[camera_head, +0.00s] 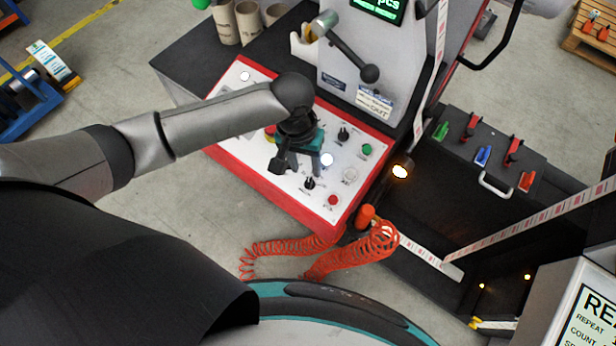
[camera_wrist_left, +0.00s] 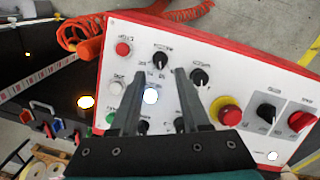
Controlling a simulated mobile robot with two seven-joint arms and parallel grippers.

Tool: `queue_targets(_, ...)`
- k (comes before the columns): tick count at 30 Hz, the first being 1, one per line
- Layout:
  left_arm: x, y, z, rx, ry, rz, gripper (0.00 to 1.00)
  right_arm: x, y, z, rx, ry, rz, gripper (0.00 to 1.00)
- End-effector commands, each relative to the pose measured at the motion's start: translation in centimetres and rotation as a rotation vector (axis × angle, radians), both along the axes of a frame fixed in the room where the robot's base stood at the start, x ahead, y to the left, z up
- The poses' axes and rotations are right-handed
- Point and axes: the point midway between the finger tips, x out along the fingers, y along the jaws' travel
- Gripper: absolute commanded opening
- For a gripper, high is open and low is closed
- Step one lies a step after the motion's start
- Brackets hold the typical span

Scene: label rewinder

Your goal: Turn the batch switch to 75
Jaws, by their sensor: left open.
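The red-edged white control panel (camera_head: 328,185) carries several black rotary knobs. One black knob (camera_wrist_left: 160,60), with small marks around it, sits just beyond my left fingertips in the wrist view. It also shows in the head view (camera_head: 309,183), beside a red button. Another black knob (camera_wrist_left: 200,77) is to its right. The labels are too blurred to tell which is the batch switch or its setting. My left gripper (camera_wrist_left: 160,74) is open and empty, pointing at the panel. It also shows over the panel in the head view (camera_head: 285,160). My right gripper is out of view.
A lit white button (camera_wrist_left: 151,95) shows between my left fingers. A red mushroom button on a yellow base (camera_wrist_left: 227,111) is to their right. A coiled orange hose (camera_head: 350,255) hangs below the panel. A black ball-ended lever (camera_head: 352,58) stands above it.

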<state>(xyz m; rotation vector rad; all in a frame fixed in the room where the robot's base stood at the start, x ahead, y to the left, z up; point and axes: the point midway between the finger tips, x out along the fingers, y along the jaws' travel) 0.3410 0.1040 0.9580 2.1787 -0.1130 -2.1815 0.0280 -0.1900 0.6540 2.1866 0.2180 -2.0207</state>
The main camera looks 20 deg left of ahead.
Motion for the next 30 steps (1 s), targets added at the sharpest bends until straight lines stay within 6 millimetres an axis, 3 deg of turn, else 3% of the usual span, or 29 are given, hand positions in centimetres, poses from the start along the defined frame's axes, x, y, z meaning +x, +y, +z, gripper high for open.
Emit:
queue_targets(3, -0.1, -0.2, -2.7, 0.0, 0.003, 0.002, 0.46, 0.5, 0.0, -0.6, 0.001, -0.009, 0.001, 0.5)
queue_targets(9, 0.0, -0.5, -5.3, 0.001, 0.001, 0.0, 0.46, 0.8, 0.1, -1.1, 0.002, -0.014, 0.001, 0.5)
queue_targets(22, 0.0, -0.6, -6.2, 0.0, 0.0, 0.0, 0.46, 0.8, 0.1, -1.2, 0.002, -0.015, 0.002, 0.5)
queue_targets(30, 0.0, -0.6, -6.2, 0.0, 0.0, 0.0, 0.17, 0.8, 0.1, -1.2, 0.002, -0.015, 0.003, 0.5)
